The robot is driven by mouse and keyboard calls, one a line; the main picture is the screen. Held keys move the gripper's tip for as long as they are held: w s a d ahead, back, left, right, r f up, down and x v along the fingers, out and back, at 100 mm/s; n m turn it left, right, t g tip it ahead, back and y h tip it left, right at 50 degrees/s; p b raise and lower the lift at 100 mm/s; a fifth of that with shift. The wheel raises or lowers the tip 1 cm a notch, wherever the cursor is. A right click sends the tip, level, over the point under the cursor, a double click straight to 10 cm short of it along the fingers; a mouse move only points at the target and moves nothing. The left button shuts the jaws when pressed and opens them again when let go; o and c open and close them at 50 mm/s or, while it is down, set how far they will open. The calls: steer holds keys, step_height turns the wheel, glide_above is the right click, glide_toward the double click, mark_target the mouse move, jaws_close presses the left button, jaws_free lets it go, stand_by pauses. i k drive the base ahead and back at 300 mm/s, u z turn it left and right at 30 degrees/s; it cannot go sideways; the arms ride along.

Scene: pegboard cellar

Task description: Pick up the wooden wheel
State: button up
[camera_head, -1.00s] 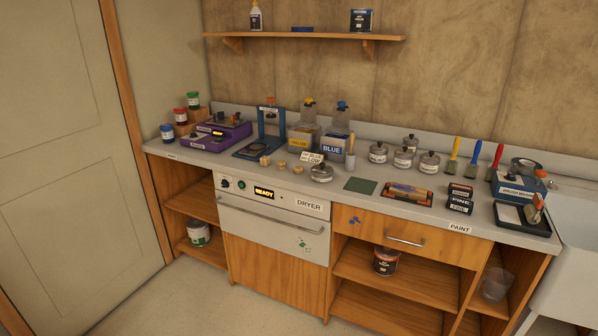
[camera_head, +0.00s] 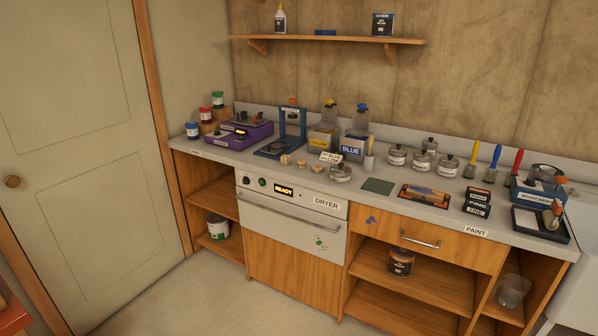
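Several small pale wooden pieces lie near the front edge of the grey counter, in front of the blue frame stand. One wooden piece (camera_head: 285,159) is at the left, one (camera_head: 301,163) is in the middle and one (camera_head: 317,168) is at the right. They are too small to tell surely which is the wooden wheel. My gripper is not in view.
The counter (camera_head: 240,161) is crowded. The dryer (camera_head: 290,212) is below. Floor (camera_head: 215,300) in front is clear.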

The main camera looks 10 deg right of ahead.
mark_target(316, 168)
steer(key=u, duration=0.6)
steer(key=i, duration=1)
steer(key=u, duration=0.75)
steer(key=k, duration=0.65)
steer(key=u, duration=0.2)
